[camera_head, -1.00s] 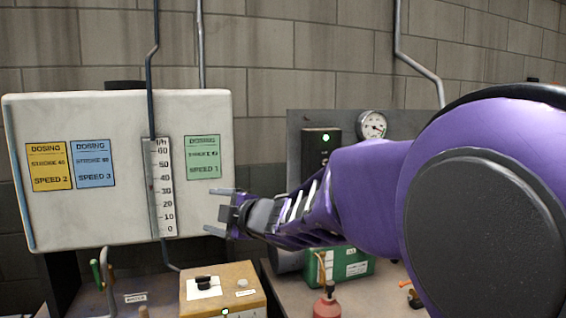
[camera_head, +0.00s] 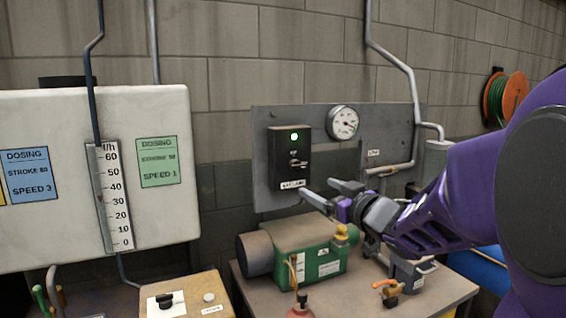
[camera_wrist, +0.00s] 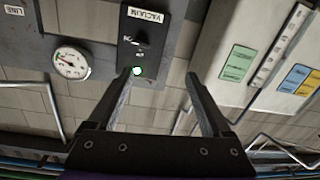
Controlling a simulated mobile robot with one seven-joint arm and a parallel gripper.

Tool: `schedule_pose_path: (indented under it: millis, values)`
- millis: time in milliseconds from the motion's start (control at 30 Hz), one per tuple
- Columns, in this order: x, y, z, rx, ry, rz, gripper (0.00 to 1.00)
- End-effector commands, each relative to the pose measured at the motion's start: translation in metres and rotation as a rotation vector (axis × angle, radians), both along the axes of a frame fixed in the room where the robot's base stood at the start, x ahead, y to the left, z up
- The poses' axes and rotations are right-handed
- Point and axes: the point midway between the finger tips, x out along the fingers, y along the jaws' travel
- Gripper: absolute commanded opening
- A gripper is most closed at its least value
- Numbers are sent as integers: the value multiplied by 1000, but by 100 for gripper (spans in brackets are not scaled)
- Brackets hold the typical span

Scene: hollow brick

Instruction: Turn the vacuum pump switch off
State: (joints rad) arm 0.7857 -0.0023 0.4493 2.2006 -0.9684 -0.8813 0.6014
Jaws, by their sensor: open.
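The vacuum pump switch is a small lever (camera_head: 297,163) on a black switch box (camera_head: 282,160), fixed to a grey panel. A green light (camera_head: 294,137) glows above the lever. In the wrist view the box is upside down to my camera, with its VACUUM label (camera_wrist: 145,14), the lever (camera_wrist: 140,37) and the lit green light (camera_wrist: 138,71). My gripper (camera_head: 320,190) is open and empty, apart from the box, just right of and below it in the head view. In the wrist view the box lies ahead, towards the left finger.
A round gauge (camera_head: 343,122) and pipes are on the grey panel (camera_head: 262,125). A green pump (camera_head: 318,262) stands on the bench below my gripper. A white board (camera_head: 180,215) with dosing cards is at left, above a tan control box (camera_head: 210,290).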

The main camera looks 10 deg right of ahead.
Motion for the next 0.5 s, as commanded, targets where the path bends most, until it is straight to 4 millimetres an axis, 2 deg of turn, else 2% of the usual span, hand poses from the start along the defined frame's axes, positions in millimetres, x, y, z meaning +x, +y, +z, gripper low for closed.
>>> schedule_pose_path:
  millis: [33, 100, 267, 367, 500]
  values:
    - [-3, -10, 3, 33, 6, -17, 83]
    - [-5, -17, 4, 73, 14, -28, 83]
    - [-7, -24, 5, 123, 22, -38, 83]
    - [-2, -23, 5, 132, 23, -39, 83]
    - [16, -16, 5, 134, 23, -37, 83]
